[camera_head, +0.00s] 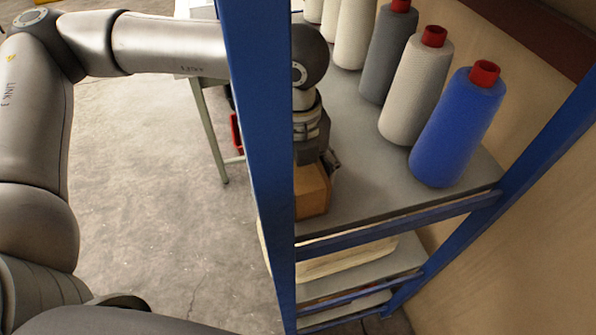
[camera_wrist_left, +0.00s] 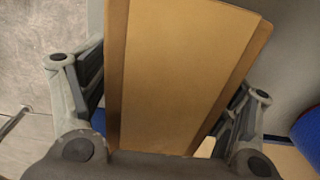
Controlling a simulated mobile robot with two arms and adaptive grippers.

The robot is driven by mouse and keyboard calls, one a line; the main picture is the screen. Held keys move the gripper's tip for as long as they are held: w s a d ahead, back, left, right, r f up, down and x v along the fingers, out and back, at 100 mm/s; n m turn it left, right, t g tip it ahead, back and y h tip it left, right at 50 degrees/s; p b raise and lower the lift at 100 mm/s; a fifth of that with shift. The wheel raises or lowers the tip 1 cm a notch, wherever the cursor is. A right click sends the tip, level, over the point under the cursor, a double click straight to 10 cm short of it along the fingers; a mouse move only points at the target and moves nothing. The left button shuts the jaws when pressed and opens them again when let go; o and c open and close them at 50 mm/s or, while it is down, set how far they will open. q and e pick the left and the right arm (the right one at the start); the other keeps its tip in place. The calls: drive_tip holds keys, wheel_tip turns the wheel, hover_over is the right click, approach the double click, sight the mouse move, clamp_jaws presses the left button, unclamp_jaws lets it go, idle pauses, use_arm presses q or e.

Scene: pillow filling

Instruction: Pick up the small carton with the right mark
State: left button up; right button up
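A small brown carton (camera_head: 312,190) stands on the grey shelf board, just right of the blue upright. My left gripper (camera_head: 318,158) is at the carton's top, partly hidden by that upright. In the left wrist view, the carton (camera_wrist_left: 175,75) fills the middle, with plain tan faces and no mark showing. My left gripper's fingers (camera_wrist_left: 168,100) are spread on both sides of it. The right finger is close against its edge; a narrow gap shows at the lower left. I cannot tell whether they press on it. My right gripper is not in view.
Several yarn cones stand on the board, the nearest a blue cone (camera_head: 458,128), right of the carton. A blue upright (camera_head: 258,150) stands close beside my left arm. A front rail (camera_head: 400,217) edges the board. A lower shelf (camera_head: 375,272) lies beneath. Bare floor is at left.

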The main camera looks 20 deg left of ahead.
use_arm(q)
drive_tip(key=c, duration=0.9)
drive_tip(key=shift+w, duration=0.1)
